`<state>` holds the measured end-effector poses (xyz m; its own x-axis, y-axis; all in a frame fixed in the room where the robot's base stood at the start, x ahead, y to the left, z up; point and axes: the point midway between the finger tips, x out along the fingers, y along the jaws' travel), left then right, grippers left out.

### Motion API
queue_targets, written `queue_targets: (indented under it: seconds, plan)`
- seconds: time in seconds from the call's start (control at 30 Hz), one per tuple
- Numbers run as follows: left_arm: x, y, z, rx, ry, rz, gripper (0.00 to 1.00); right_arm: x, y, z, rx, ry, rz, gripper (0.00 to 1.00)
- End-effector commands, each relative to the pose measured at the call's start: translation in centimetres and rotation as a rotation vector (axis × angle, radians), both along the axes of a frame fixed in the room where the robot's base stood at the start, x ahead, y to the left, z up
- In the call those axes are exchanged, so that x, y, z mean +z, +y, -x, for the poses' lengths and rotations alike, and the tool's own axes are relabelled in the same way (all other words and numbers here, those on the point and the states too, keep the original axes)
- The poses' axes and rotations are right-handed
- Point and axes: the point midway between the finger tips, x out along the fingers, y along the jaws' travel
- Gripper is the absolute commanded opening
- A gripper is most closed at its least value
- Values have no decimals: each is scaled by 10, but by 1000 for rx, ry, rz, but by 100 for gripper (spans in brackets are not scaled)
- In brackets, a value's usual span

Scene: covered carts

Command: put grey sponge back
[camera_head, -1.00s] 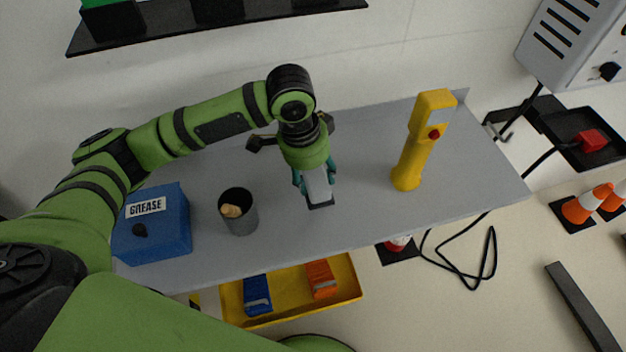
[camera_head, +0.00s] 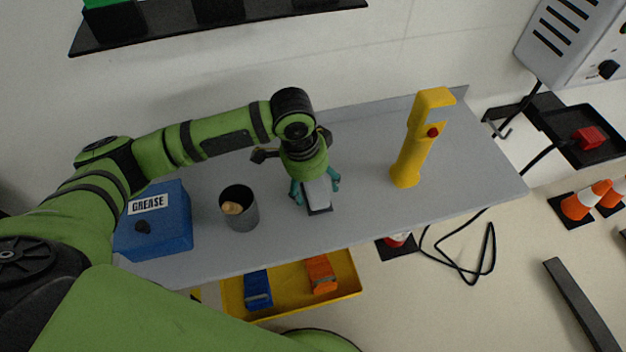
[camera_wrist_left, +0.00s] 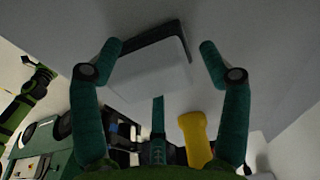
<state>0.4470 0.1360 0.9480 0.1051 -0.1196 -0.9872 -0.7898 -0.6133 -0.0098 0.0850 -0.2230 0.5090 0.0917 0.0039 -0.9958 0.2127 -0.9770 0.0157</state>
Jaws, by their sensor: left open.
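The grey sponge (camera_head: 318,194) is a pale grey block at the middle of the grey cart top (camera_head: 365,212). A dark flat piece shows along its near edge; I cannot tell whether it is a mark, a mat or part of the block. My left gripper (camera_head: 316,188) is right above it, pointing down, with its teal fingers open on either side. In the left wrist view the sponge (camera_wrist_left: 150,80) lies between the spread fingers, with gaps at both sides and the dark piece behind it. My right gripper is not in view.
A dark cup (camera_head: 240,216) with a tan item inside and a blue GREASE box (camera_head: 155,228) stand left. A yellow upright tool (camera_head: 411,150) stands right. A yellow tray (camera_head: 345,283) with blue and orange items is below the cart's front edge. The top's right end is clear.

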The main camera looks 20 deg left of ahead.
Motion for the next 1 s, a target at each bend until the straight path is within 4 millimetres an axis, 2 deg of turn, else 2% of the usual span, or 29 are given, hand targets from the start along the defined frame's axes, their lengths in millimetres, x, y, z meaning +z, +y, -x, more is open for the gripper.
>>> queue_targets:
  seconds: [0.17, 0.27, 0.5, 0.7, 0.83, 1.0]
  plan:
    - [6, 0, 0, 0, -3, 0, 76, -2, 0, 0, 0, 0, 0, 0]
    - [19, 2, 1, 0, -5, 1, 76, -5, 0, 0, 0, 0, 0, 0]
    - [70, 8, 6, 0, -6, 1, 76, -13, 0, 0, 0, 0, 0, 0]
    - [105, 12, 10, -1, -4, 0, 76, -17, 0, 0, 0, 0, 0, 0]
    - [117, 14, 12, 0, -1, 0, 76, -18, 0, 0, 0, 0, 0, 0]
    - [121, 14, 12, 1, 0, 0, 76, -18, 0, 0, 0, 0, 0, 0]
